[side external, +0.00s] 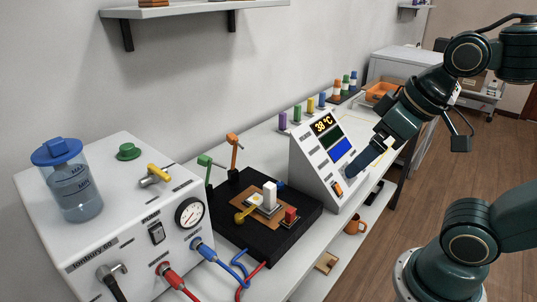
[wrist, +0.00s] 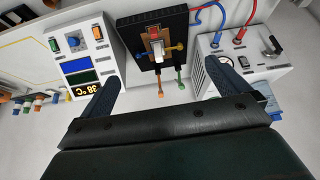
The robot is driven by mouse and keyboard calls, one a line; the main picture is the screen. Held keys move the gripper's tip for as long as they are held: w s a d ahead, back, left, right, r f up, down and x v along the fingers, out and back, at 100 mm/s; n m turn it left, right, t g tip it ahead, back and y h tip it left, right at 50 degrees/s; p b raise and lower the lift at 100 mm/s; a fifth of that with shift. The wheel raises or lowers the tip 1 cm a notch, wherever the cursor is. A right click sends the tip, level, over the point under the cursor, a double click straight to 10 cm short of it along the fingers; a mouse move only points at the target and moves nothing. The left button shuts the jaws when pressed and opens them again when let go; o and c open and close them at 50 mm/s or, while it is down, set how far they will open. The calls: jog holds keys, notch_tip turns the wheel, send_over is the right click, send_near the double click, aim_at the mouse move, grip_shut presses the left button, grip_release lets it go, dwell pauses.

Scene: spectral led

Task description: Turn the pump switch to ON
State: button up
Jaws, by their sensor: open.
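My gripper (side external: 354,167) is open in front of the console's face. In the wrist view my gripper's (wrist: 166,72) fingers are wide apart with nothing between them.
A black board (side external: 250,258) with coloured levers and blocks stands between the box and the console. Red cable (side external: 178,284) and blue cable (side external: 222,262) run from the box. A clear jar (side external: 75,190) with a blue lid sits on the box. A shelf (side external: 190,10) hangs above.

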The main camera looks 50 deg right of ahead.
jog(key=shift+s+d+f, duration=0.3)
jog(key=shift+s+d, duration=0.05)
jog(key=shift+s, duration=0.35)
jog(key=shift+c, duration=0.2)
